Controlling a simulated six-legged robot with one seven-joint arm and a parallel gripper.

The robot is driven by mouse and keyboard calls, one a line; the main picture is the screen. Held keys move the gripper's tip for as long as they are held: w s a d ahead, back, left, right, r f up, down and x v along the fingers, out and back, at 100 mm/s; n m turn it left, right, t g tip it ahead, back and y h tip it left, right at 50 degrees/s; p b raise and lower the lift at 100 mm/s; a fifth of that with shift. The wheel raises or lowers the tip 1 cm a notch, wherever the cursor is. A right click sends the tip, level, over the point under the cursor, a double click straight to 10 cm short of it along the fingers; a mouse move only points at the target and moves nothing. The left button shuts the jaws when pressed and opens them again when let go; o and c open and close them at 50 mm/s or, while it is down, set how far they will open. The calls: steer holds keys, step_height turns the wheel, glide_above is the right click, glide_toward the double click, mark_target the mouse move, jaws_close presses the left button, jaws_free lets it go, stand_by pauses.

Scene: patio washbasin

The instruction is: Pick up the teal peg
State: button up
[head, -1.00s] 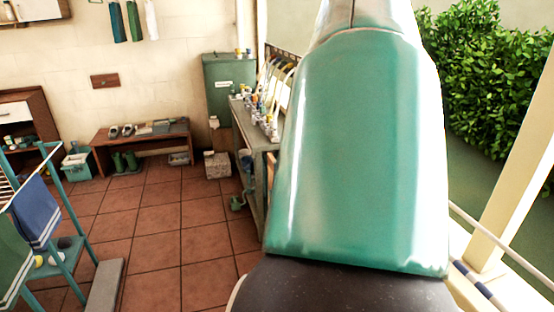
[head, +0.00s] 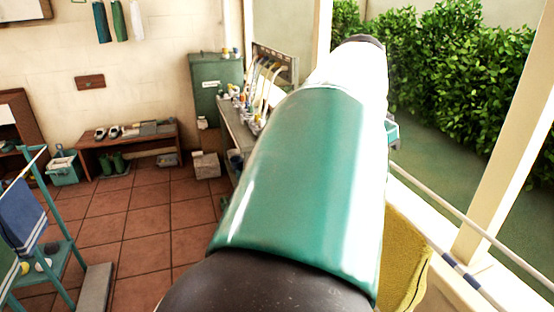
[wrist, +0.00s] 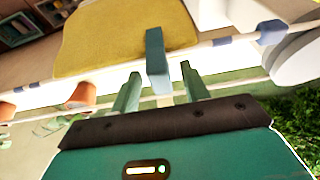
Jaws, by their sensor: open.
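The teal peg (wrist: 156,60) shows in the wrist view, upright in the picture in front of a yellow cloth (wrist: 110,40) that hangs at the pale rail. My gripper (wrist: 160,72) is open, with one teal finger on each side of the peg's lower part in the picture. Gaps show on both sides, and I cannot tell how deep the peg sits between the fingers. In the head view my arm hides the peg, and the yellow cloth (head: 408,255) shows just right of my arm.
The white rail (head: 455,215) with blue bands runs along the patio's right side, beside a post (head: 505,140) and a hedge (head: 440,65). A cluttered bench (head: 240,135) stands beyond my arm. Tiled floor (head: 145,215) is open at left, near a teal drying rack (head: 50,240).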

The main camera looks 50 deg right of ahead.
steer(key=shift+f, duration=0.15)
steer(key=shift+c, duration=0.4)
jaws_close()
steer(key=shift+r, duration=0.2)
steer(key=shift+r, duration=0.2)
steer(key=w+r, duration=1.2)
steer(key=w, duration=0.2)
steer(key=shift+r, duration=0.15)
